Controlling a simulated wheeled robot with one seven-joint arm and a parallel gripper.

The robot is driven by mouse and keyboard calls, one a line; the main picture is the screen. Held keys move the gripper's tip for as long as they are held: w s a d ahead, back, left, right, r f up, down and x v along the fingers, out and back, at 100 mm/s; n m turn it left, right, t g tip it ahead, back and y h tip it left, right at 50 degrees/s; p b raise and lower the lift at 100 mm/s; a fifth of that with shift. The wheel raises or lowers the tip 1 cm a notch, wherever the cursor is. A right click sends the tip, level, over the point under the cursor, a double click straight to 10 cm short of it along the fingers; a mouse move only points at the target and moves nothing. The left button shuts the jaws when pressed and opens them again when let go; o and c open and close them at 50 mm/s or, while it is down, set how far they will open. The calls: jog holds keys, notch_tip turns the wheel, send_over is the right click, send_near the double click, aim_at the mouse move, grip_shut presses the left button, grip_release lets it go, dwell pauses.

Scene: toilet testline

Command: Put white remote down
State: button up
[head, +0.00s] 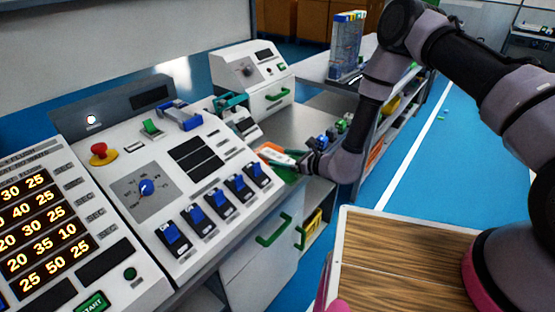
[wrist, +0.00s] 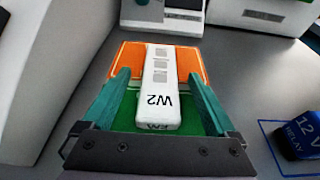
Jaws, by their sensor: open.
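The white remote (wrist: 158,88), marked W2, lies flat on an orange and green pad (wrist: 191,66) in the wrist view. The remote also shows in the head view (head: 277,154), at the edge of the grey worktop. My gripper (wrist: 157,82) is open, with one teal finger on each side of the remote and a gap on both sides. In the head view my gripper (head: 297,165) is low over the worktop, partly hidden by the wrist.
A control panel with blue switches (head: 205,205) stands left of the remote. A blue 12 V relay (wrist: 297,139) sits to the right in the wrist view. A white box (head: 252,75) stands behind. Grey worktop (head: 290,122) is bare between them.

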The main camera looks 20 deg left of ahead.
jog(key=shift+w+a+f, duration=0.1)
jog(key=shift+w+a, duration=0.05)
jog(key=shift+a, duration=0.1)
grip_shut()
